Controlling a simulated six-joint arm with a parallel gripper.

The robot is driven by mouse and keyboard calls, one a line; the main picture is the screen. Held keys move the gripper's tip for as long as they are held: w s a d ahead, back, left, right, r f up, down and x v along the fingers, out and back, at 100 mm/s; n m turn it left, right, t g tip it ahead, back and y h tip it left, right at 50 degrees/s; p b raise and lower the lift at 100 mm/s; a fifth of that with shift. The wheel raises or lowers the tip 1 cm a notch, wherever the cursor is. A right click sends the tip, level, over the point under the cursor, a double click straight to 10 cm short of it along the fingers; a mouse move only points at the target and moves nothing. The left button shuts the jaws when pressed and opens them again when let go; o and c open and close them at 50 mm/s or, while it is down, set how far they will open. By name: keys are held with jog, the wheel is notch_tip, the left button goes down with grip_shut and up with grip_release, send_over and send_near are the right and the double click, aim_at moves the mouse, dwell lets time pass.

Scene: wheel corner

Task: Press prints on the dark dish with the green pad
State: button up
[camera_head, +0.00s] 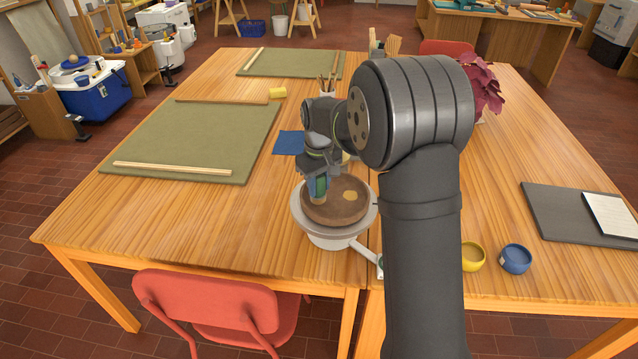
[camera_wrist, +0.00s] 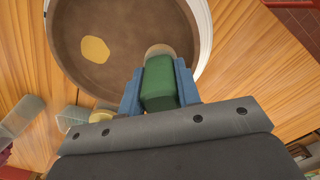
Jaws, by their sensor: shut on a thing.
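The dark brown dish (camera_head: 335,209) sits on a pale round wheel (camera_head: 299,212) near the table's front. It fills the upper left of the wrist view (camera_wrist: 125,65). One yellowish print (camera_head: 349,196) lies on the dish, and it also shows in the wrist view (camera_wrist: 95,49). My gripper (camera_head: 318,187) is shut on the green pad (camera_wrist: 158,84), with a blue finger on each side. The pad's pale tan end (camera_wrist: 160,50) points at the dish near its rim, away from the print. I cannot tell whether it touches the surface.
A yellow bowl (camera_head: 473,258) and a blue bowl (camera_head: 515,259) stand to the right of my arm. Green boards (camera_head: 205,140) lie on the left. A blue cloth (camera_head: 288,142) lies behind the wheel. A red chair (camera_head: 215,305) stands in front. A plant (camera_head: 486,84) stands behind my arm.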

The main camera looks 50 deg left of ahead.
jog(key=shift+f, duration=0.55)
dwell(1.1)
jog(key=shift+r, duration=0.15)
jog(key=shift+r, duration=3.45)
